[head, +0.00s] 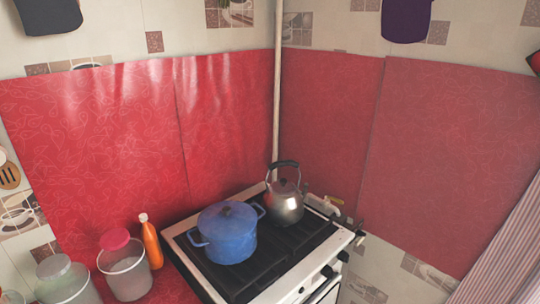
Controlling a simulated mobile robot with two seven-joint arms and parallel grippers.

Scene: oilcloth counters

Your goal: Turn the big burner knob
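A white stove (182,238) with a dark top stands in the corner. Several black burner knobs sit along its front panel at the right side, among them one knob (327,271) and another a little farther right (343,256). They are small in the picture, and I cannot tell which one belongs to the big burner or how it is turned. A blue lidded pot (228,234) and a metal kettle (285,204) with a black handle stand on the stove top and hide parts of the burners. Neither of my grippers is in the head view.
Left of the stove, an orange bottle (151,243), a clear container with a red lid (126,272) and a jar with a pale lid (66,284) stand on the red counter. A striped curtain (506,260) hangs at the right. A pale pipe (278,90) runs up the corner.

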